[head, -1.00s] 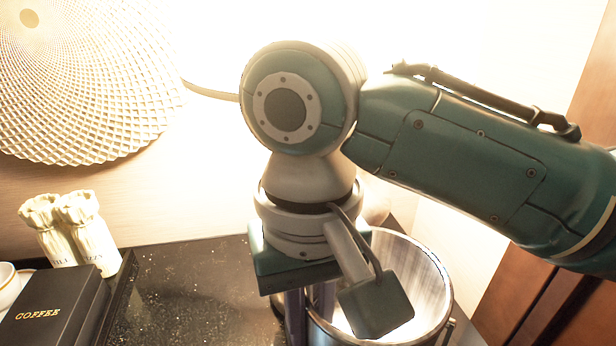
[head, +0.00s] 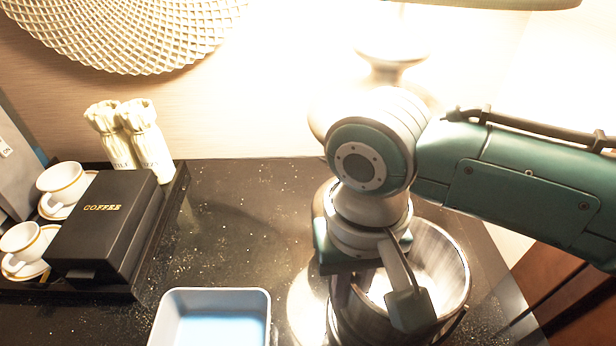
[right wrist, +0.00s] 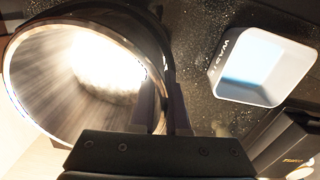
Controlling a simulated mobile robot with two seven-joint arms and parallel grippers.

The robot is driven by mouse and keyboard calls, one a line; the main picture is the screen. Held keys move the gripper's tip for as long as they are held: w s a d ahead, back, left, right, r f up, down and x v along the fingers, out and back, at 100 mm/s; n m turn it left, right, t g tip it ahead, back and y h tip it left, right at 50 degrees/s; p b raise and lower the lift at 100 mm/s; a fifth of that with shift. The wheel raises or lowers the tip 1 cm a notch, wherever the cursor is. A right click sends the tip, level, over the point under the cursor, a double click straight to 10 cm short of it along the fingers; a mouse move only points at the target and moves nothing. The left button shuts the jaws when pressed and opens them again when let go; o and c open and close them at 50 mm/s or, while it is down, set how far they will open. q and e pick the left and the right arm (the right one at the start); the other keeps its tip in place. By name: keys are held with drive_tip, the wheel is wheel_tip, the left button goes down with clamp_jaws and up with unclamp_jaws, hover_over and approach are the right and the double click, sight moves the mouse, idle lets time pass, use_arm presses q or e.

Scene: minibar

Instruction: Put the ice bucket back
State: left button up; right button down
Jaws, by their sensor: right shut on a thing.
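The ice bucket (head: 440,262) is a shiny open metal pail at the right of the black counter in the head view. It looks empty inside. My right gripper (head: 345,290) is at its left rim, partly hidden by my own wrist. In the right wrist view the bucket (right wrist: 40,85) fills the left side, and my right gripper (right wrist: 165,108) is shut on its rim. The bucket's base is hidden in the head view, so I cannot tell whether it touches the counter. My left gripper is not in view.
A black tray (head: 180,190) at left holds a coffee box (head: 105,225), cups (head: 65,182) and two pale packets (head: 150,140). A lamp (head: 390,65) stands behind. Bare counter (head: 245,215) lies between.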

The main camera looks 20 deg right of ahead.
drive_tip(key=shift+f, duration=0.1)
drive_tip(key=c, duration=0.9)
unclamp_jaws()
drive_tip(key=shift+r, duration=0.25)
wheel_tip(320, 180, up, 12)
drive_tip(key=shift+w+f+p, duration=0.1)
drive_tip(key=shift+p, duration=0.7)
drive_tip(key=s+a+f+n+t+y, duration=0.2)
drive_tip(key=s+f, duration=0.1)
drive_tip(key=s, duration=0.3)
drive_tip(key=shift+n+t+h, duration=0.7)
drive_tip(key=shift+t+h, duration=0.2)
drive_tip(key=s+d, duration=0.2)
drive_tip(key=d, duration=0.1)
drive_tip(key=s+d, duration=0.2)
drive_tip(key=d, duration=0.1)
drive_tip(key=s+d, duration=0.2)
drive_tip(key=d, duration=0.1)
drive_tip(key=shift+s+d+r, duration=0.2)
drive_tip(key=shift+s+r, duration=0.15)
